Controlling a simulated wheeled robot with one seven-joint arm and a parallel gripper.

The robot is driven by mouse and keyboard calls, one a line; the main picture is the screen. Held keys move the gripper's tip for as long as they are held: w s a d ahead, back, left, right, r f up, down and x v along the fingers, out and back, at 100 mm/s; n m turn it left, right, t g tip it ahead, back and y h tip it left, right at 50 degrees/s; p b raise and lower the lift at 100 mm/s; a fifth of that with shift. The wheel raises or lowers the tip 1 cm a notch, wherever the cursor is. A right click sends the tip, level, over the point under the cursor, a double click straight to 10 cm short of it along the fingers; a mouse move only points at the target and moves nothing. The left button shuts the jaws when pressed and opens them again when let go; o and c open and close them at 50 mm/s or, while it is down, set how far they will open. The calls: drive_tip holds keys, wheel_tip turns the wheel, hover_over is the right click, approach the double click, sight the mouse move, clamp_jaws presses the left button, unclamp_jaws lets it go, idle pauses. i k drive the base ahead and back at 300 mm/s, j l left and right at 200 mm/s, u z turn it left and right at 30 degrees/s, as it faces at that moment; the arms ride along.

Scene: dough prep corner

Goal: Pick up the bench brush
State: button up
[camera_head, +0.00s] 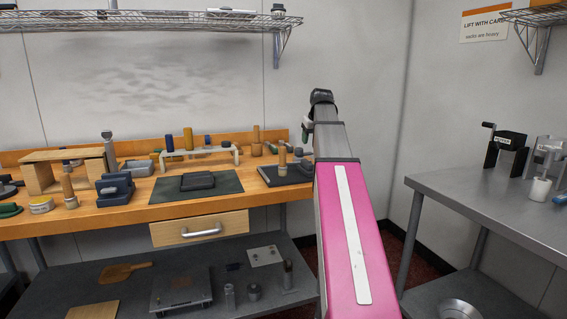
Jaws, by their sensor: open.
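I cannot surely pick out a bench brush; the things on the wooden workbench (140,213) are small in this view. An upright piece with a wooden handle (69,188) stands at the bench's left front. Another upright wooden piece (282,158) stands by a dark slab at the right end, close to my arm. A flat wooden paddle-like thing (124,272) lies on the lower shelf. My pink arm reaches up and forward, right of the bench. I cannot make out my gripper; its fingers do not show, and the arm hides part of the scene.
A dark mat (226,182) with a dark block lies mid-bench, before a pale rack (198,155). The drawer (200,229) is shut. The grey lower shelf (120,302) holds metal things. A steel table (470,207) stands at right. Wire shelves (150,22) hang above.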

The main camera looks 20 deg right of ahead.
sight(282, 168)
drive_tip(key=i+j+z, duration=0.1)
drive_tip(key=z, duration=0.25)
drive_tip(key=j+z, duration=0.15)
drive_tip(key=z, duration=0.2)
drive_tip(key=i+j+z, duration=0.1)
drive_tip(key=z, duration=0.25)
drive_tip(key=j, duration=0.1)
